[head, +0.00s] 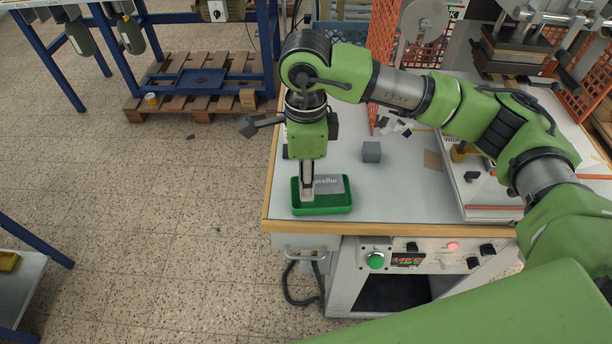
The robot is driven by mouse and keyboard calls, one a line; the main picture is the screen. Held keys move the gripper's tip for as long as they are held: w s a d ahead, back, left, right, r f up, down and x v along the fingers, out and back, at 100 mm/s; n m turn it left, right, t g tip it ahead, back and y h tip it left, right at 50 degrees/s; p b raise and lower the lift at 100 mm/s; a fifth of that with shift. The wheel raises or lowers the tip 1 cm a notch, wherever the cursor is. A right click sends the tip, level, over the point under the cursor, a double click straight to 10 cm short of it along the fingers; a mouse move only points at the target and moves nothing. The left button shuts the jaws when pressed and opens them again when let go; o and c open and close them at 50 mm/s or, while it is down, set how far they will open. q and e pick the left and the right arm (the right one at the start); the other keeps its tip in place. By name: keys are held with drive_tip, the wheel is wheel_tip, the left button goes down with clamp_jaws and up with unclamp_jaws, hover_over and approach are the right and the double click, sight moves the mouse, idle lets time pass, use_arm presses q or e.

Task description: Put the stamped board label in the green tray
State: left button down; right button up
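The grey board label (329,184), with pale lettering ending in "avelho", is at the green tray (322,211), inside its rim as seen from here. The tray sits at the front left corner of the machine table. My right gripper (307,198) points straight down over the tray's left part, at the label's left edge, and covers part of the lettering. Its fingers look like one narrow column, so I cannot tell whether they grip the label or stand beside it. My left gripper is not in view.
A grey cube (371,151) stands on the table right of the tray. Small dark and white pieces (394,126) lie behind it. The stamping press (513,48) and orange mesh guards (384,30) stand at the back right. A control panel (410,257) is below the front edge.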

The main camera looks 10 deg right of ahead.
drive_tip(key=o, duration=0.8)
wheel_tip(320, 180, up, 12)
idle(0.3)
idle(0.4)
